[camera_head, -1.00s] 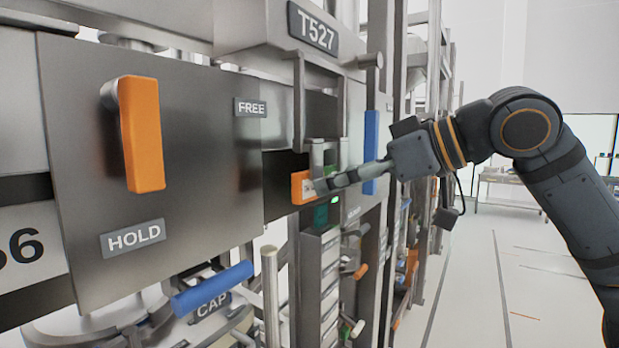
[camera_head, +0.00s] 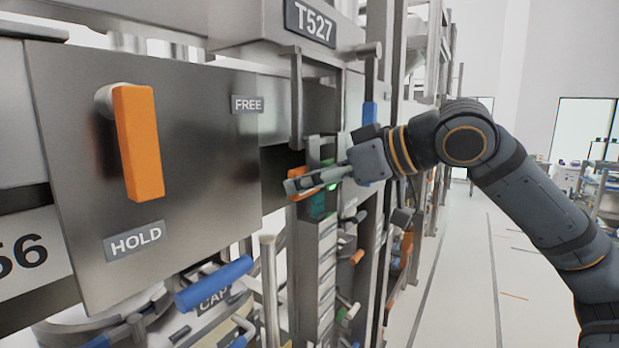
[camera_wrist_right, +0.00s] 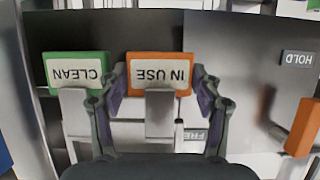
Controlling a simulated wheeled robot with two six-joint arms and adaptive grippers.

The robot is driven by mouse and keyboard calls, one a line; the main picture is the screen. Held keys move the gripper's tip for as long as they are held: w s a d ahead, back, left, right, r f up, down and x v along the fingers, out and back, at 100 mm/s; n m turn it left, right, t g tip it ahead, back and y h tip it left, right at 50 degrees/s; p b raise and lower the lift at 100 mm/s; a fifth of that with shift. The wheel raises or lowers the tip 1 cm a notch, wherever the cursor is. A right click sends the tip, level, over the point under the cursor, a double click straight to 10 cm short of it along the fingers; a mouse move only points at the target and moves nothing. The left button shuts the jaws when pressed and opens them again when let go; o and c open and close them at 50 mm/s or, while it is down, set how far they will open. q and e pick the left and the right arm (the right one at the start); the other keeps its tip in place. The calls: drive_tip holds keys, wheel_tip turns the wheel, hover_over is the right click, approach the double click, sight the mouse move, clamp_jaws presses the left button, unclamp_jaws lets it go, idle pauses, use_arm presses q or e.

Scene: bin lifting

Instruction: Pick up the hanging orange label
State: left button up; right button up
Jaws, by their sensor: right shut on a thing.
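The orange label (camera_wrist_right: 158,75), with a white "IN USE" face, hangs on a metal hook in the right wrist view, upside down there. In the head view only bits of the orange label (camera_head: 296,172) show behind my fingers. My right gripper (camera_wrist_right: 157,88) has one finger at each side edge of the label and is shut on it. In the head view my right gripper (camera_head: 289,186) reaches in from the right at the rack below the T527 sign. My left gripper is not in view.
A green "CLEAN" label (camera_wrist_right: 76,69) hangs close beside the orange one. A steel panel (camera_head: 190,170) with an orange handle (camera_head: 138,142) stands to the left. A blue handle (camera_head: 214,283) sticks out below. The aisle floor (camera_head: 465,290) at right is clear.

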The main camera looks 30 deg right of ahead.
drive_tip(key=shift+r+p, duration=0.55)
drive_tip(key=shift+r, duration=0.1)
drive_tip(key=shift+s+r, duration=0.15)
drive_tip(key=shift+r, duration=0.05)
drive_tip(key=s+d+b, duration=0.3)
drive_tip(key=s+b, duration=0.1)
drive_tip(key=s, duration=0.4)
drive_tip(key=s+d+b, duration=0.4)
drive_tip(key=s, duration=0.4)
drive_tip(key=shift+s+r+b, duration=0.25)
drive_tip(key=shift+b, duration=0.15)
drive_tip(key=shift+s, duration=0.1)
drive_tip(key=s+d, duration=0.2)
drive_tip(key=s, duration=0.4)
drive_tip(key=shift+s+d+b, duration=0.15)
drive_tip(key=shift+d+b, duration=0.15)
drive_tip(key=shift+b, duration=0.1)
